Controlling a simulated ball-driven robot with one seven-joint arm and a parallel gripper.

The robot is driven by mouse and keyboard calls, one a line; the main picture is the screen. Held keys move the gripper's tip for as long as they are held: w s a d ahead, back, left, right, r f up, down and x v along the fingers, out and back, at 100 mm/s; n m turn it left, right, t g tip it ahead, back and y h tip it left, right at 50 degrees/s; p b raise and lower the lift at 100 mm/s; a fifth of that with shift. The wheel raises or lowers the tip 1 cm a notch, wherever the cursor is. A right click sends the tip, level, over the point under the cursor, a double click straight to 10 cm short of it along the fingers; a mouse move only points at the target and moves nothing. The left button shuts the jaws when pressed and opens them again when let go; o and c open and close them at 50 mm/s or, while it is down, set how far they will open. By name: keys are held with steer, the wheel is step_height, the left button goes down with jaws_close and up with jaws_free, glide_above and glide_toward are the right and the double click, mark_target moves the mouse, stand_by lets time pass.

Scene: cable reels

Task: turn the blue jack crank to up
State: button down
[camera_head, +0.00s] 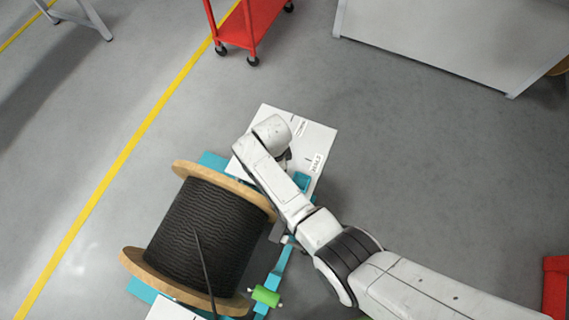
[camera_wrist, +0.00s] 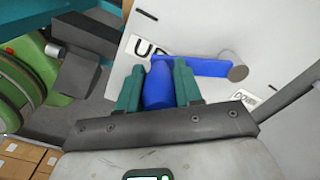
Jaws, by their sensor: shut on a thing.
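In the wrist view, the blue jack crank is mounted on a white panel (camera_wrist: 285,30). Its blue arm (camera_wrist: 195,66) runs left from a round grey pivot (camera_wrist: 238,72), and its thick blue grip (camera_wrist: 158,88) is at the left end. My gripper (camera_wrist: 158,66) is shut on this grip, with one teal finger on each side. A partly covered "UP" label (camera_wrist: 143,46) lies right beside the grip end. A "DOWN" label (camera_wrist: 247,98) is near the pivot, partly cut off by my gripper. In the head view, my arm hides the crank.
A large wooden reel of black cable (camera_head: 205,235) sits in a teal stand left of my arm. Open floor lies right of the panel.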

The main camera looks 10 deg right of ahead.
steer(key=a+m, duration=0.1)
steer(key=m+b, duration=0.1)
steer(key=a, duration=0.1)
steer(key=shift+w+a+f+m, duration=0.25)
steer(key=shift+w+a+m, duration=0.1)
steer(key=shift+m, duration=0.05)
steer(key=shift+w+a+r+m+b, duration=0.1)
steer(key=shift+w+a+m+b, duration=0.45)
steer(key=shift+m, duration=0.25)
steer(key=shift+a, duration=0.1)
steer(key=c, duration=0.8)
jaws_free()
steer(key=shift+a+r, duration=0.1)
steer(key=shift+o, duration=0.2)
steer(key=shift+w+r, duration=0.1)
steer(key=shift+r, duration=0.35)
step_height(320, 180, up, 10)
steer(key=p, duration=0.1)
steer(key=shift+f, duration=0.1)
